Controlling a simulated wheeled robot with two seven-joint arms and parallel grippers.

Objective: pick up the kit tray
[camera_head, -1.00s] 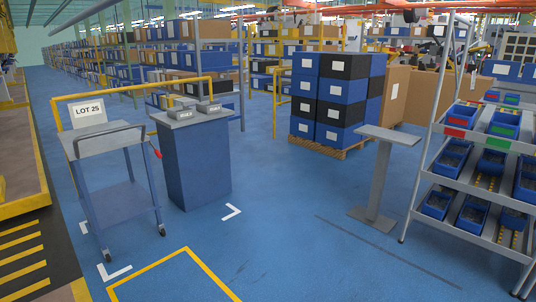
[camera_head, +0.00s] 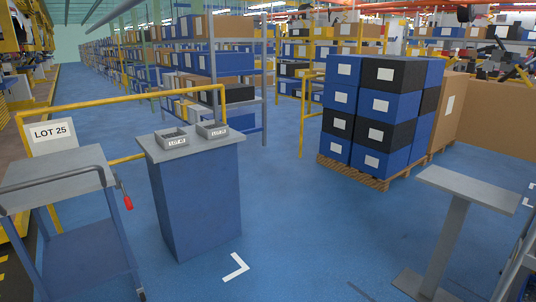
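Two small grey trays with white labels stand side by side on the grey top of a blue cabinet (camera_head: 200,200), left of centre. The left tray (camera_head: 172,139) is a little nearer the front, and the right tray (camera_head: 212,131) is beside it. The label writing is too small to read, so I cannot tell which is the kit tray. Neither of my grippers shows in the head view.
A cart (camera_head: 60,180) with a LOT 25 sign (camera_head: 53,137) stands at left, a yellow rail (camera_head: 120,98) behind. Stacked bins (camera_head: 388,105) on a pallet and a grey pedestal table (camera_head: 468,188) stand at right. Blue floor between is clear.

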